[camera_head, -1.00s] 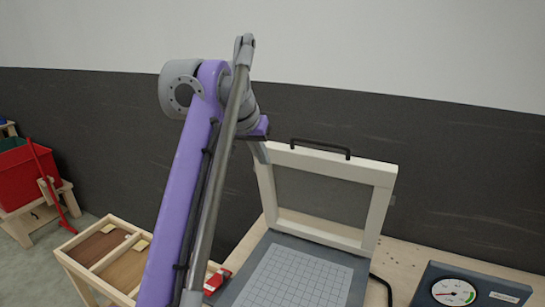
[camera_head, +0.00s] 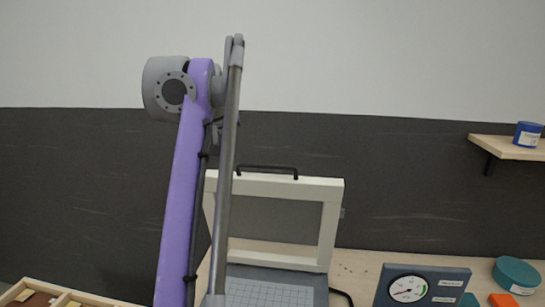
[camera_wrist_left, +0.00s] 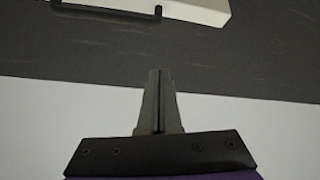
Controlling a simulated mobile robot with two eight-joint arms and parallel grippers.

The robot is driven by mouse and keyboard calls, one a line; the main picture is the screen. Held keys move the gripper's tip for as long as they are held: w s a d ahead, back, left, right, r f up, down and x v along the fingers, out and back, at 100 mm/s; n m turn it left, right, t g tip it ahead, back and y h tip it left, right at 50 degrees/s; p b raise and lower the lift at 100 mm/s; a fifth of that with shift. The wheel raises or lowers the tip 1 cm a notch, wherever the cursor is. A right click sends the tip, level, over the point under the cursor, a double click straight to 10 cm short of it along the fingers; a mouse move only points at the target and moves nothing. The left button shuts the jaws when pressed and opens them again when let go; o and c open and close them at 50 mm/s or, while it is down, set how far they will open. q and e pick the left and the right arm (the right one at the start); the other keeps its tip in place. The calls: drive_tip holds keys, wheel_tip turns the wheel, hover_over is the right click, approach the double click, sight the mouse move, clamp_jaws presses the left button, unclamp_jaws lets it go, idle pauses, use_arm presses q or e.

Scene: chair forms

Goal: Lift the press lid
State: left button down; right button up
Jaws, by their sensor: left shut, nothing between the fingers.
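The press lid (camera_head: 335,215) is a pale frame with a dark mesh panel. It stands raised, nearly upright, at the back of the grey gridded press base (camera_head: 270,290). Its black handle (camera_head: 268,168) is on the top edge. My purple left arm stands in front of the lid's left side and hides part of it. In the left wrist view my left gripper (camera_wrist_left: 159,75) is shut and empty, its fingertips apart from the handle (camera_wrist_left: 105,12) and the lid edge (camera_wrist_left: 195,8) at the top. My right gripper is out of view.
A gauge box (camera_head: 422,288) stands on the wooden bench (camera_head: 355,265) right of the press, near a teal round container (camera_head: 516,274). A wall shelf (camera_head: 508,148) holds a blue tin (camera_head: 528,134). A divided wooden tray (camera_head: 50,294) is at lower left.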

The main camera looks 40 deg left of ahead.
use_arm(q)
drive_tip(key=b, duration=0.2)
hover_over(237, 178)
drive_tip(key=w+a, duration=0.1)
drive_tip(key=w, duration=0.1)
wheel_tip(237, 178, down, 8)
drive_tip(key=shift+a+r, duration=0.1)
drive_tip(key=shift+r, duration=0.05)
drive_tip(key=shift+s+d+b, duration=0.5)
drive_tip(key=shift+s+d, duration=0.1)
drive_tip(key=shift+s, duration=0.35)
drive_tip(key=shift+w, duration=0.3)
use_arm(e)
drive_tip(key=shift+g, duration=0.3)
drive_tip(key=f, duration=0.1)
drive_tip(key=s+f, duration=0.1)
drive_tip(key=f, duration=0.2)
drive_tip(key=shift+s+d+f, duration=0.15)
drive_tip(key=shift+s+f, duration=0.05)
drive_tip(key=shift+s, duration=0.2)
use_arm(q)
drive_tip(key=shift+s, duration=0.1)
drive_tip(key=shift+f, duration=0.2)
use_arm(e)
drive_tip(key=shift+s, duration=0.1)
